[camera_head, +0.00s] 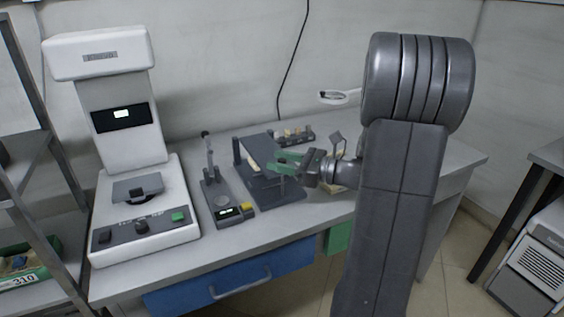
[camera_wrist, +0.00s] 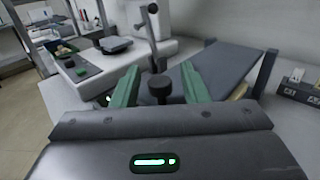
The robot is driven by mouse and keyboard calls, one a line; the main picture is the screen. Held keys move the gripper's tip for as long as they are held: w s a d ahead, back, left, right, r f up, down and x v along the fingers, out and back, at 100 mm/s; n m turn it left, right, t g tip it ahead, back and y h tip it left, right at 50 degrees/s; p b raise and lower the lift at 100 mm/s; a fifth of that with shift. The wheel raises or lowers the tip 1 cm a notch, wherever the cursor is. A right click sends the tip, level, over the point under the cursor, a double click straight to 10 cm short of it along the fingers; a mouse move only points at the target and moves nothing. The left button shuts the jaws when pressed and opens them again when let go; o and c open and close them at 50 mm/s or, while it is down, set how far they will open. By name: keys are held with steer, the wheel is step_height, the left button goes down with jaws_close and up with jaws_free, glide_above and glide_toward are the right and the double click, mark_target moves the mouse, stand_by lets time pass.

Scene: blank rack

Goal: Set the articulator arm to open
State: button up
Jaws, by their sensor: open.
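The articulator (camera_head: 268,193) is a dark grey frame on the bench, with a base plate, uprights and an upper plate-like arm (camera_head: 259,146). A cream strip shows below that arm. A grey slanted plate (camera_wrist: 225,66), apparently the upper arm, is at right in the wrist view. My gripper (camera_head: 284,163) has green fingers and is open at the articulator's right side, overlapping it in the head view. In the wrist view my gripper (camera_wrist: 159,85) has a dark round knob (camera_wrist: 158,90) between its fingers, with gaps on both sides. I cannot tell what the knob belongs to.
A small device (camera_head: 222,203) with a post and yellow button stands left of the articulator. A large white machine (camera_head: 135,215) stands farther left. A dark rack (camera_head: 297,137) with small pale pieces is behind. Bare bench (camera_head: 440,160) lies at right.

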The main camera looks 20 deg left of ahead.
jaws_close()
steer(key=shift+r, duration=0.15)
